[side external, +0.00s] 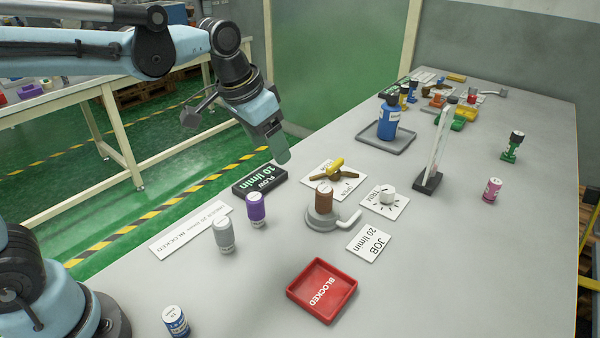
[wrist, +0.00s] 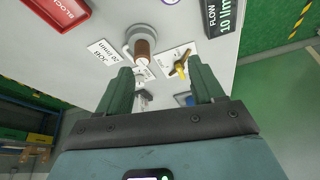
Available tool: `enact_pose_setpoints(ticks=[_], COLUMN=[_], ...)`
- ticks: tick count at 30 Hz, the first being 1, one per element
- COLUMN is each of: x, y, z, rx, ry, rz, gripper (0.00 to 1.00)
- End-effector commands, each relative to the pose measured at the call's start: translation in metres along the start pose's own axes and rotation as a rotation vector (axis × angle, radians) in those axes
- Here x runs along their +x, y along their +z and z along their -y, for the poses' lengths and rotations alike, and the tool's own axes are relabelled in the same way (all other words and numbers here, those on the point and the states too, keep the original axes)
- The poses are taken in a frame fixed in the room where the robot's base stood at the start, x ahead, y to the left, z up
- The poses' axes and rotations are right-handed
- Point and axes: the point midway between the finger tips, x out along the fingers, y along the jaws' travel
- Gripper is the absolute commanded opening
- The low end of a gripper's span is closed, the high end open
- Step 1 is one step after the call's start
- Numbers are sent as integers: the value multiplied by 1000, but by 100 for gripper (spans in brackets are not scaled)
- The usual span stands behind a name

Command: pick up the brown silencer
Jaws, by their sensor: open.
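The brown silencer (side external: 324,198) is a short brown cylinder with a pale top. It stands upright on a round grey base (side external: 320,220) with a curved white-grey spout, near the middle of the table. In the wrist view the brown silencer (wrist: 142,48) shows beyond the fingertips, slightly left of centre between them. My gripper (side external: 282,157) is above the table's back-left edge, up and left of the silencer and well apart from it. In the wrist view my gripper (wrist: 162,72) has its two green fingers spread, with nothing between them.
A purple cylinder (side external: 256,209) and a grey cylinder (side external: 223,236) stand left of the base. A yellow-handled valve (side external: 330,171) and a white knob (side external: 388,194) sit close behind and right. A red tray (side external: 322,290) lies in front. An upright clear gauge (side external: 437,150) stands further right.

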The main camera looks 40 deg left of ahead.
Motion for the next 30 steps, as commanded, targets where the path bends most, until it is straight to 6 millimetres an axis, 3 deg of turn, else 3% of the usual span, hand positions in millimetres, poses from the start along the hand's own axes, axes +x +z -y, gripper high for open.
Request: enact_pose_setpoints(ticks=[6,12,20,30], x=[25,48,66,116], y=[-45,-67,-72,-61], z=[-21,-37,-44,-46], rx=[87,144,167,166], ry=[33,55,63,62], rz=[104,176,204,202], gripper=[67,67,67,67])
